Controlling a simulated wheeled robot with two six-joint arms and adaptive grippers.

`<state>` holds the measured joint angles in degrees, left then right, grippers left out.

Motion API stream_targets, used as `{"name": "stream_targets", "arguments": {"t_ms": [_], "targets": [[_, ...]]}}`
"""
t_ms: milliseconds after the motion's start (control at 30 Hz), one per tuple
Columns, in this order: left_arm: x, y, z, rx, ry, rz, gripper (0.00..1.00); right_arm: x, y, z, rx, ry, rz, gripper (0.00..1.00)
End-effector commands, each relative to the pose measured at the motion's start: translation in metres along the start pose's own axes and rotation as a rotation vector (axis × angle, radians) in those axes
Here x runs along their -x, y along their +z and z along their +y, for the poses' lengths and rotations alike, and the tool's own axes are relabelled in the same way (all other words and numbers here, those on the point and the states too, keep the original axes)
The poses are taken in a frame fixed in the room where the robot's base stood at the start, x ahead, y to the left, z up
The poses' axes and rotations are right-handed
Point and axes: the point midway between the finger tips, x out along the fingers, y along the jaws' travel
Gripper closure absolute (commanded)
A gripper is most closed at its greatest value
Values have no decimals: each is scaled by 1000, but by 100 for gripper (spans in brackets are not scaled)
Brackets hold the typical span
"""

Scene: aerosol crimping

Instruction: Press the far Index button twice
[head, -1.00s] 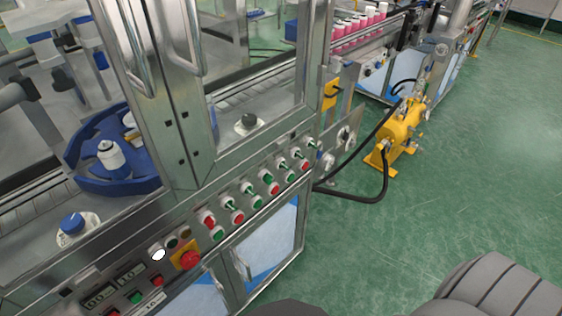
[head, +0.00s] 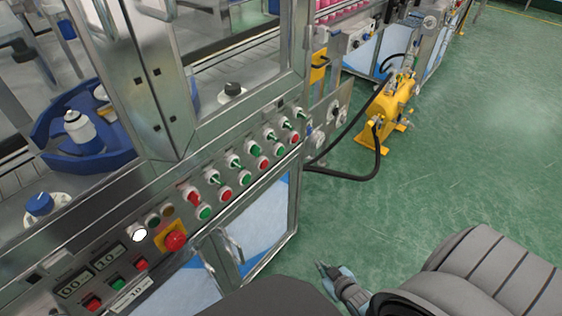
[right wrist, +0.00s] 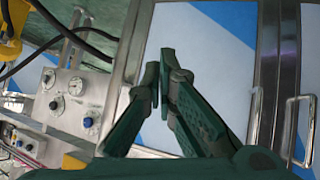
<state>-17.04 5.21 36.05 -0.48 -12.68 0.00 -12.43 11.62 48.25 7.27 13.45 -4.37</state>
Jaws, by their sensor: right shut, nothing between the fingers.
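The control panel (head: 228,178) runs along the front of the machine. Labels are too small to read, so I cannot tell which one is the Index button. My right gripper (head: 326,270) is low in front of the machine, right of the cabinet, apart from the panel. In the right wrist view its two fingers (right wrist: 160,72) are together and empty, before the blue-and-white cabinet door. My left gripper is not in view.
A red emergency stop (head: 175,241) on a yellow plate sits at the near end. A yellow pump (head: 388,115) with a black hose stands on the floor beyond. A gauge plate (right wrist: 80,101) shows in the right wrist view. Green floor (head: 480,140) is open at right.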

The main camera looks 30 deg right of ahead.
Motion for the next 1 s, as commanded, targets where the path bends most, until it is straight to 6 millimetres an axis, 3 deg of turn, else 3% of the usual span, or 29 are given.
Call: {"name": "stream_targets", "arguments": {"t_ms": [33,100,200,300,433,500,633,1000], "targets": [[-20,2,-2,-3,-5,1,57,-18,-23,9,7,18,109,100],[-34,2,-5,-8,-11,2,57,-29,-68,24,18,47,279,100],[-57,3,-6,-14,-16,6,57,-31,-135,45,37,92,539,100],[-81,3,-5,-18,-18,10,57,-16,-198,64,55,142,816,100],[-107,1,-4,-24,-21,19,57,24,-259,83,74,204,1141,100],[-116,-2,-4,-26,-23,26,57,46,-278,89,78,231,1272,100],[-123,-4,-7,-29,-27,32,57,72,-296,95,79,258,1407,100],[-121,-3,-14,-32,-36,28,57,77,-301,96,80,263,1426,100]]}}
